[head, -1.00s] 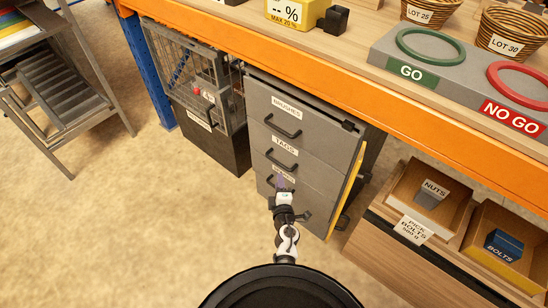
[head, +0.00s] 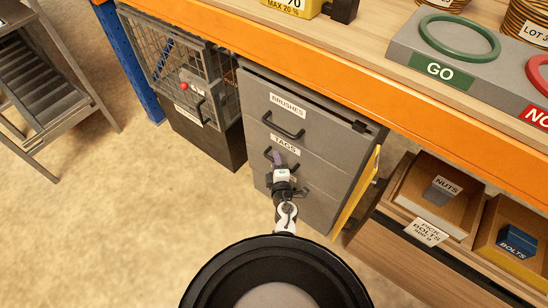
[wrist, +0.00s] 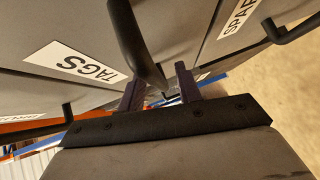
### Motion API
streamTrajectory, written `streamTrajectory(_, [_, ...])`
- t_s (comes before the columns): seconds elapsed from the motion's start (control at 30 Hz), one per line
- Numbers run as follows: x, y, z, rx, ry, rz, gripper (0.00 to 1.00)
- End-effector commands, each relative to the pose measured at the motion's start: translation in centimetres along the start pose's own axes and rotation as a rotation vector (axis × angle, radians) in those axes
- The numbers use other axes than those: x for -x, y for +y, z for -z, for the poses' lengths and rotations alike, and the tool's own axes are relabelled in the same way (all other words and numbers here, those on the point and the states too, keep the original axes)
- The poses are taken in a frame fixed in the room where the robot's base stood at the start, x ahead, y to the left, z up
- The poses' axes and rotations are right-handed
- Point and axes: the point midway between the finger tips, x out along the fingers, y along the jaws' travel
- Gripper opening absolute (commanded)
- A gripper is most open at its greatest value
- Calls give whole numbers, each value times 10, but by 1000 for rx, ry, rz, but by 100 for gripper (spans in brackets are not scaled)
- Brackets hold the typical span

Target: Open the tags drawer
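The grey drawer cabinet stands under the bench, its fronts looking shut. The tags drawer (head: 312,168) is the second front, below the brushes drawer, with a white TAGS label (head: 285,145) that also shows upside down in the wrist view (wrist: 75,63). Its black bar handle (head: 268,153) is partly hidden by my gripper (head: 279,160). In the wrist view the handle (wrist: 132,40) runs between the two purple fingers of my gripper (wrist: 161,84). The fingers are apart, with a gap visible beside the bar; I cannot tell whether either touches it.
The brushes drawer (head: 308,118) and its handle (head: 284,128) are just above. A wire cage (head: 180,75) stands left of the cabinet, and wooden bins with nuts and bolts (head: 480,215) stand right. The orange bench edge (head: 300,75) overhangs. Floor at left front is clear.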

Motion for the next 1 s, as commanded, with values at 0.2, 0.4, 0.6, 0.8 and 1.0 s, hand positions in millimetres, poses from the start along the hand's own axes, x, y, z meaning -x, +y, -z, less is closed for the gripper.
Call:
streamTrajectory(0.2, [0,0,0,0,0,0,34])
streamTrajectory(0.4, [0,0,0,0,0,0,22])
streamTrajectory(0.6, [0,0,0,0,0,0,0])
streamTrajectory(0.8, [0,0,0,0,0,0,0])
streamTrajectory(1.0, [0,0,0,0,0,0,0])
